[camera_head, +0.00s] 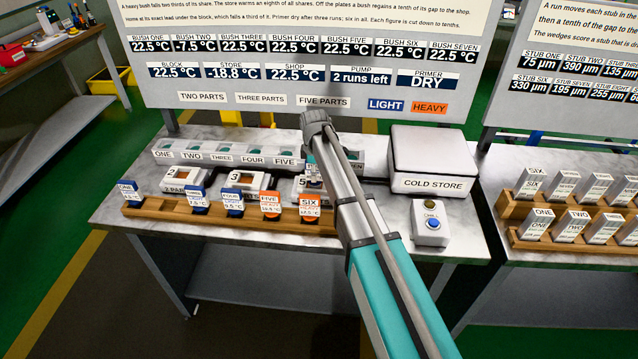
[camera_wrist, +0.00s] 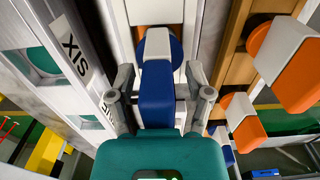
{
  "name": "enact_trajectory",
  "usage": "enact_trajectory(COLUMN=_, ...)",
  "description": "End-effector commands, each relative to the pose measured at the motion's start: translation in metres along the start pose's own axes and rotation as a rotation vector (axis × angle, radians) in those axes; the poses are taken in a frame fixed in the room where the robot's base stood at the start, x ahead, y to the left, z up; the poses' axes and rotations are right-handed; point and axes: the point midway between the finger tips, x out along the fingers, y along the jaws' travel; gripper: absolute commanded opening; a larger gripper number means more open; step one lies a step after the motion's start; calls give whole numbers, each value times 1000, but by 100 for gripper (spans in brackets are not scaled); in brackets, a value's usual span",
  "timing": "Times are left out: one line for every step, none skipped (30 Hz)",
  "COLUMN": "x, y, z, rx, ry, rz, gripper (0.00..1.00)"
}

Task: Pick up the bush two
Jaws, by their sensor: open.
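My gripper (camera_wrist: 160,84) is open in the wrist view, with one finger on each side of a blue bush (camera_wrist: 157,98) that has a white top. The fingers are close beside it; I cannot see firm contact. Its name tag cannot be read here, so I cannot confirm that it is bush two. In the head view my own arm covers the gripper and most of this spot, near the plate marked 5 (camera_head: 299,184). The board (camera_head: 300,20) lists bush two at -7.5 °C, the others at 22.5 °C.
A wooden rack (camera_head: 160,211) at the table front holds several tagged blue and orange bushes. Behind are the plates marked 2 and 3 (camera_head: 258,181) and a row of numbered sockets (camera_head: 210,145). The closed cold store (camera_head: 432,150) and a button box (camera_head: 430,228) stand right.

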Motion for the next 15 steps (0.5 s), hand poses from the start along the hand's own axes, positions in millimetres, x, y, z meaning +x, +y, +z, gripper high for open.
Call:
enact_trajectory(x=0, y=0, z=0, rx=0, ry=0, rz=0, gripper=66)
enact_trajectory(x=0, y=0, z=0, rx=0, ry=0, rz=0, gripper=66)
enact_trajectory(x=0, y=0, z=0, rx=0, ry=0, rz=0, gripper=66)
enact_trajectory(x=0, y=0, z=0, rx=0, ry=0, rz=0, gripper=66)
enact_trajectory(x=0, y=0, z=0, rx=0, ry=0, rz=0, gripper=66)
enact_trajectory(x=0, y=0, z=0, rx=0, ry=0, rz=0, gripper=66)
enact_trajectory(x=0, y=0, z=0, rx=0, ry=0, rz=0, gripper=66)
enact_trajectory(x=0, y=0, z=0, rx=0, ry=0, rz=0, gripper=66)
enact_trajectory(x=0, y=0, z=0, rx=0, ry=0, rz=0, gripper=66)
enact_trajectory(x=0, y=0, z=0, rx=0, ry=0, rz=0, gripper=66)
enact_trajectory(x=0, y=0, z=0, rx=0, ry=0, rz=0, gripper=62)
enact_trajectory(x=0, y=0, z=0, rx=0, ry=0, rz=0, gripper=55)
enact_trajectory(x=0, y=0, z=0, rx=0, ry=0, rz=0, gripper=49)
enact_trajectory(x=0, y=0, z=0, rx=0, ry=0, rz=0, gripper=43)
enact_trajectory(x=0, y=0, z=0, rx=0, ry=0, rz=0, gripper=36)
